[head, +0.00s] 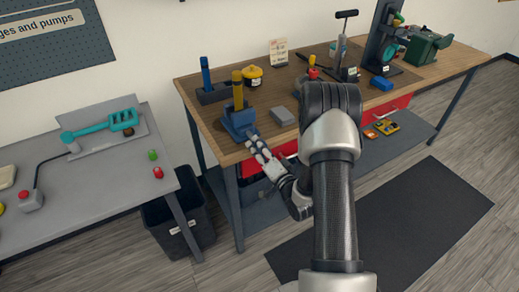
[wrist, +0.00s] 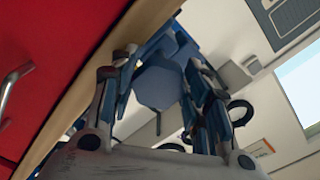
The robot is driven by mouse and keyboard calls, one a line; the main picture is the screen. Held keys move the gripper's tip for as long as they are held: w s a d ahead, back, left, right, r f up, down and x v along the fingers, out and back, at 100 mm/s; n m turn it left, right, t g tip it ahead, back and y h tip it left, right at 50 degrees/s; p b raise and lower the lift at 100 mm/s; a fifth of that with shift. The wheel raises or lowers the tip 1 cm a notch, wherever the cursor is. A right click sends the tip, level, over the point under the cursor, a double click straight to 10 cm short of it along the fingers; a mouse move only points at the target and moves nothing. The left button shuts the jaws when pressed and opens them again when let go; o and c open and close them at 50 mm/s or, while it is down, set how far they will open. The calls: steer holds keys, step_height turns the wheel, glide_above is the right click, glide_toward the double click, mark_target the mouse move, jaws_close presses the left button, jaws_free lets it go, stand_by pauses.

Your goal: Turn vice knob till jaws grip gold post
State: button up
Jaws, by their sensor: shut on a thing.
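The small blue vice (head: 240,123) stands at the front left edge of the wooden bench. The gold post (head: 238,91) stands upright at the vice; I cannot tell whether the vice jaws touch it. My gripper (head: 254,142) reaches to the front of the vice. In the wrist view, the faceted blue vice knob (wrist: 158,84) sits between the two fingers of my gripper (wrist: 160,75), which is shut on it. In the head view my gripper hides the knob. The gold post does not show in the wrist view.
On the wooden bench (head: 266,97), a blue post (head: 205,72) stands in a dark block behind the vice. A yellow pot (head: 252,76) and a grey block (head: 282,116) are nearby. Red drawers (wrist: 30,65) lie under the bench edge. A grey table (head: 95,180) and a dark bin (head: 180,215) are left.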

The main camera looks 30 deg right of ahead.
steer(key=shift+r, duration=0.1)
stand_by(0.3)
steer(key=o, duration=1.1)
steer(key=shift+c, duration=0.2)
steer(key=s, duration=1.2)
steer(key=shift+d, duration=0.2)
